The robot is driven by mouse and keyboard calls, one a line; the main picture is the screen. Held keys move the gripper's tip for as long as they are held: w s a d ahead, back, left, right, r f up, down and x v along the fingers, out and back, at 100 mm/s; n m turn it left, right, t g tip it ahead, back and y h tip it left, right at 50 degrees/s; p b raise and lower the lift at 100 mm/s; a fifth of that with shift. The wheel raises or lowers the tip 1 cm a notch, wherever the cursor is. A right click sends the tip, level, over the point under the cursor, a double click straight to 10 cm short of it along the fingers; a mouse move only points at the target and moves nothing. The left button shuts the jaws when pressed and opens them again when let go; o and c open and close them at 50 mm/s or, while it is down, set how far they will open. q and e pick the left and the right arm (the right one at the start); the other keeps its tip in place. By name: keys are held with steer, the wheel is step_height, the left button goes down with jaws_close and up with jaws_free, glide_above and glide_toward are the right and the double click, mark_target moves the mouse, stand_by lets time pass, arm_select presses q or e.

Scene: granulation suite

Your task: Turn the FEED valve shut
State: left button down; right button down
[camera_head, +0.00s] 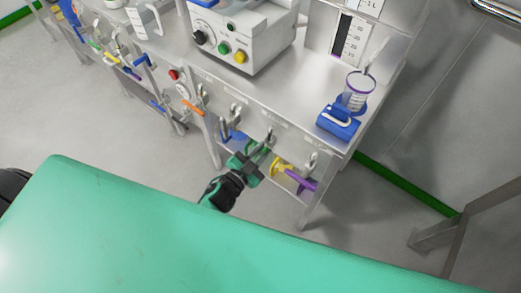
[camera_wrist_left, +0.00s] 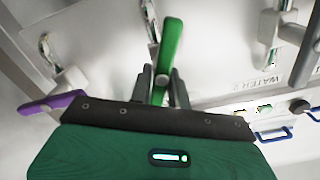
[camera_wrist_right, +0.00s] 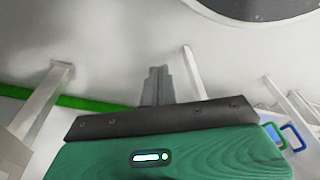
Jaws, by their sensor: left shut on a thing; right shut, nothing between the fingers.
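A valve with a green lever handle (camera_wrist_left: 172,45) shows in the left wrist view, on a light panel. My left gripper (camera_wrist_left: 162,88) is shut on this green lever, with one finger on each side of it. In the head view my left gripper (camera_head: 262,148) is at the front of the steel bench, between a blue-handled valve (camera_head: 233,136) and a yellow-handled valve (camera_head: 281,167). It hides most of the lever there. I cannot read a FEED label in any view. My right gripper (camera_wrist_right: 157,86) is shut and empty in the right wrist view.
A purple-handled valve (camera_head: 302,183) is right of the yellow one, and an orange-handled valve (camera_head: 193,106) is farther left. A control box (camera_head: 240,35) and a blue-based cup (camera_head: 340,123) stand on the bench. The grey floor (camera_head: 110,150) at left is clear.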

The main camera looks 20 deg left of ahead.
arm_select(q)
steer(key=shift+d+f+m, duration=0.1)
steer(key=shift+m, duration=1.3)
steer(key=shift+s+d+f+m, duration=0.1)
steer(key=shift+m, duration=0.8)
steer(key=shift+f+m+b, duration=0.1)
steer(key=shift+m+b, duration=0.35)
steer(key=shift+m, duration=0.95)
steer(key=m, duration=0.2)
steer(key=m+b, duration=0.1)
steer(key=shift+d+f+m, duration=0.1)
steer(key=shift+f+m, duration=0.1)
steer(key=shift+m, duration=0.2)
steer(key=shift+m+b, duration=0.4)
steer(key=shift+m, duration=0.4)
arm_select(e)
step_height(320, 180, up, 7)
steer(key=w, duration=0.1)
steer(key=shift+w+a+f+t, duration=0.15)
steer(key=shift+w+a+t, duration=0.05)
steer(key=shift+w+t, duration=0.1)
